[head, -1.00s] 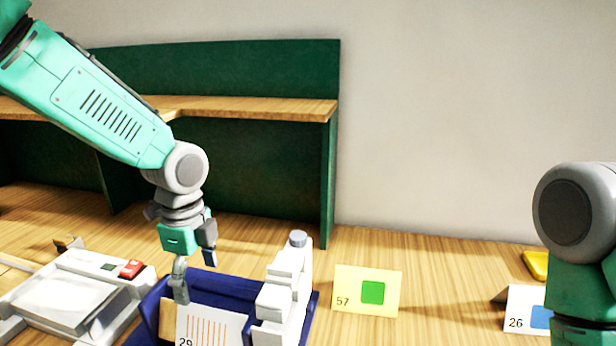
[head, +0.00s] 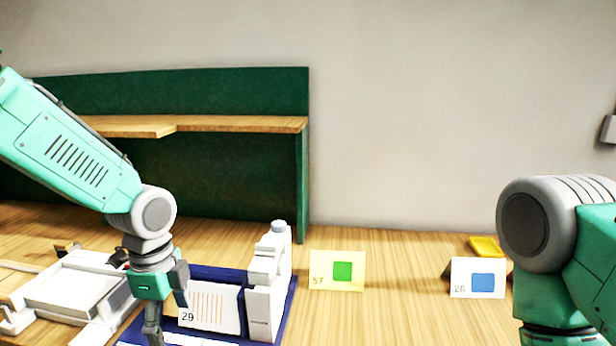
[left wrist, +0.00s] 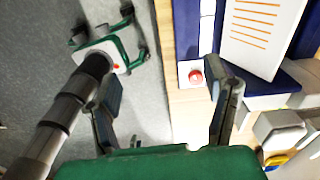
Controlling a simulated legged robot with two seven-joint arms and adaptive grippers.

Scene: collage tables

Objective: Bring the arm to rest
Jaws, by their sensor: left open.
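My left gripper (head: 167,312) hangs with fingers down in front of the left end of the blue tray (head: 286,312) in the head view. In the left wrist view its two fingers (left wrist: 165,98) stand wide apart with nothing between them; floor and the wooden table edge show behind. The card marked 29 (head: 212,307), with orange stripes, stands upright at the blue tray, right of the gripper and apart from it. The striped card also shows in the left wrist view (left wrist: 262,35). My right gripper is out of view; only part of my right arm shows at the right.
A white device (head: 268,285) stands at the tray's right side. A white machine (head: 62,290) lies to the left. Cards 57 (head: 337,271) and 26 (head: 474,278) stand on the wooden table, with a yellow item (head: 486,246) behind. A green shelf (head: 230,185) rises behind.

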